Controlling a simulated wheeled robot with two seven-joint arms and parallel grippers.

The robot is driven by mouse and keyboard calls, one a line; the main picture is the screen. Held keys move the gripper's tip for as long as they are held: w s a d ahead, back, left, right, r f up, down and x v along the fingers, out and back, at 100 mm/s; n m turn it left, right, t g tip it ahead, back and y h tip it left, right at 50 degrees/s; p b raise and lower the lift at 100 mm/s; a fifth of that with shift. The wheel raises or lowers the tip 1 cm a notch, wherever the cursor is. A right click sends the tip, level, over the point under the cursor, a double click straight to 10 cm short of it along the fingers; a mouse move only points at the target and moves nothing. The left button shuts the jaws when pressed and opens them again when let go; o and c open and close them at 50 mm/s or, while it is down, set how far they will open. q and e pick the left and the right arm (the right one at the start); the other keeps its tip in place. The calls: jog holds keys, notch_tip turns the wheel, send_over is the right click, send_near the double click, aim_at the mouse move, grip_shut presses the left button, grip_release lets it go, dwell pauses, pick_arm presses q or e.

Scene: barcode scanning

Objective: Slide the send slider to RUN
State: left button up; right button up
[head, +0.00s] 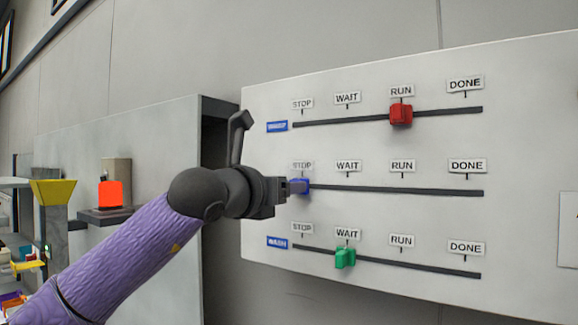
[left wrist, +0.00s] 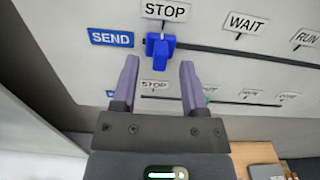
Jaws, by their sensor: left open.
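The send slider is a blue knob (head: 299,187) on the middle track of the white panel (head: 520,80), at the STOP mark. In the left wrist view the blue knob (left wrist: 160,47) sits under the STOP label, right of the blue SEND label (left wrist: 111,38). My left gripper (head: 290,187) is at the knob in the head view and hides the SEND label there. In the left wrist view its two fingers (left wrist: 158,80) are open, with the knob just ahead of the gap between their tips. The middle RUN label (head: 402,166) is to the right along the track.
A red knob (head: 401,114) on the upper track is at RUN. A green knob (head: 345,258) on the lower track is at WAIT. The middle track (head: 420,191) is clear right of the blue knob. A grey cabinet (head: 150,140) stands left of the panel.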

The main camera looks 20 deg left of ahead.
pick_arm(q)
jog(key=shift+x, duration=0.8)
grip_shut()
dwell(0.8)
